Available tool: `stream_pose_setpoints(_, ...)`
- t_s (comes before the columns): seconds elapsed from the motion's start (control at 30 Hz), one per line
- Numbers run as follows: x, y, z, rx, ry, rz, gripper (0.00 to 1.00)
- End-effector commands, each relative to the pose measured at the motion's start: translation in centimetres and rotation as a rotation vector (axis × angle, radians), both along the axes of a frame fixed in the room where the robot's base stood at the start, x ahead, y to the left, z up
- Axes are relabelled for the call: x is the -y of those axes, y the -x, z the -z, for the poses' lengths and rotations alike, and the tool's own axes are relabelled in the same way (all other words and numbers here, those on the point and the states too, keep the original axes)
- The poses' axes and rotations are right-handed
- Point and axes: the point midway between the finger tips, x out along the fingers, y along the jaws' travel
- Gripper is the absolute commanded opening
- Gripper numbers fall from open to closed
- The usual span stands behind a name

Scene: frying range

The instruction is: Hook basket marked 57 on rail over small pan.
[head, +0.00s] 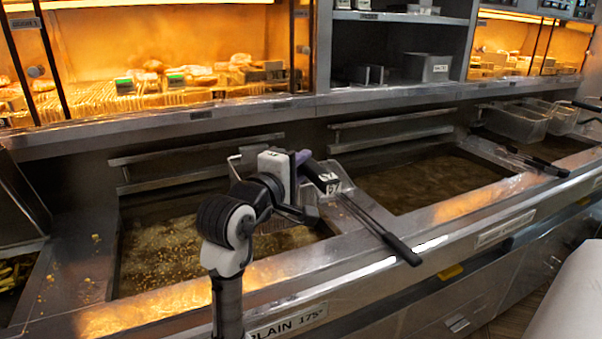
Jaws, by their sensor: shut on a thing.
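My gripper (303,168) is above the right end of the left frying pan (170,250), shut on the basket's dark handle. The basket's tag (328,185) seems to read 57. Its long black-ended handle (385,238) slopes down to the right over the front ledge. The basket's body is mostly hidden behind my gripper and wrist; I cannot tell whether it touches the oil. A metal rail (190,150) runs along the back wall over the left pan. Another rail (390,120) is over the middle pan (430,180). No label naming a small pan is readable.
Yellow bits float in the left pan and lie on the left ledge (75,260). Wire baskets (515,123) hang at the right pan, with dark handles sticking forward. A front label (288,322) reads PLAIN 175°. A lit food cabinet (170,60) stands behind.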

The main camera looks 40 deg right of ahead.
Motion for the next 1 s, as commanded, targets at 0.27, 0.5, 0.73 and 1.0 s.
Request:
stream_pose_setpoints(0.27,1.2,-0.9,-4.2,-0.020,0.003,0.006,0.00)
stream_pose_setpoints(0.5,1.6,-2.3,-4.4,-0.027,0.001,0.005,0.00)
stream_pose_setpoints(0.73,2.2,-5.0,-4.4,-0.028,0.001,0.004,0.00)
stream_pose_setpoints(1.0,2.9,-8.2,-4.4,-0.028,0.001,0.004,0.00)
